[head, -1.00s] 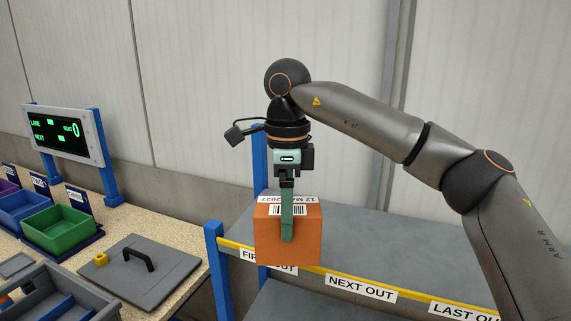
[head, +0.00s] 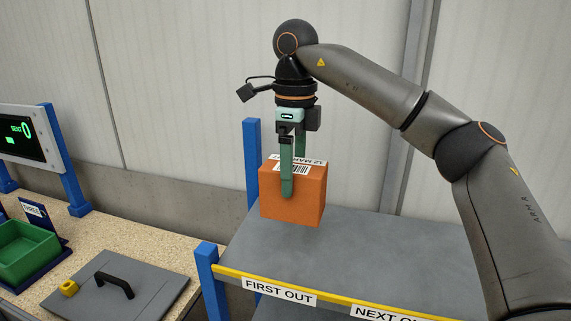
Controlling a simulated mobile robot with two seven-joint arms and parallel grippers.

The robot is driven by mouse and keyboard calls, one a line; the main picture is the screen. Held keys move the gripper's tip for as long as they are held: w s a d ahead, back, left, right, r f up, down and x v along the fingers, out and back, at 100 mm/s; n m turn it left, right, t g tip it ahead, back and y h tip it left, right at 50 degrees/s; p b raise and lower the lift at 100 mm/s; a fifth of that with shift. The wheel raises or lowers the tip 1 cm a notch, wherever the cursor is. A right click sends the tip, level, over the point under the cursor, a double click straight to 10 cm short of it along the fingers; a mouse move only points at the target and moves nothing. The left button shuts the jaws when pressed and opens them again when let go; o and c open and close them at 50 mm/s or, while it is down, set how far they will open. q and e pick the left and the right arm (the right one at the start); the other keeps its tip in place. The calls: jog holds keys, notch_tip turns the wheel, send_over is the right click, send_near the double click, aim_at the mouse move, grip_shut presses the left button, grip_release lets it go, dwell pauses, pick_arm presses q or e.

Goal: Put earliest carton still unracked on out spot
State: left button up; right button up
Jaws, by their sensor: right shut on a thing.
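My right gripper (head: 287,180) is shut on an orange carton (head: 308,203), one green finger down its near face. The carton has a white date label and barcode on top, only partly readable. It is upright at the left end of the grey rack shelf (head: 370,250), behind the FIRST OUT label (head: 279,291). I cannot tell whether its base touches the shelf. The NEXT OUT label (head: 385,315) is to the right, cut by the frame edge. My left gripper is not in view.
A blue post (head: 252,160) stands close behind the carton's left side, and another blue post (head: 208,275) is at the shelf's front corner. The shelf to the right is bare. On the left bench are a grey lid (head: 130,285), a green bin (head: 28,250) and a display (head: 25,135).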

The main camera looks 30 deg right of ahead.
jog(key=shift+s+r, duration=0.1)
jog(key=shift+s, duration=0.1)
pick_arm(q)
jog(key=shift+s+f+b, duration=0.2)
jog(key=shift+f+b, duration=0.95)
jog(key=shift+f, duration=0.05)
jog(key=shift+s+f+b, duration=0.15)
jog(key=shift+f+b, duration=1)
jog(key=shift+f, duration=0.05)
pick_arm(e)
jog(key=shift+f, duration=3.8)
pick_arm(q)
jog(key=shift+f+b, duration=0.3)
jog(key=shift+b, duration=0.05)
pick_arm(e)
jog(key=shift+f, duration=0.55)
jog(key=o, duration=1.4)
notch_tip(320, 180, up, 13)
jog(key=p, duration=0.4)
jog(key=shift+f, duration=0.15)
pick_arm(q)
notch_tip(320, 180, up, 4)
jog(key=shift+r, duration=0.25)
pick_arm(e)
jog(key=shift+f, duration=0.1)
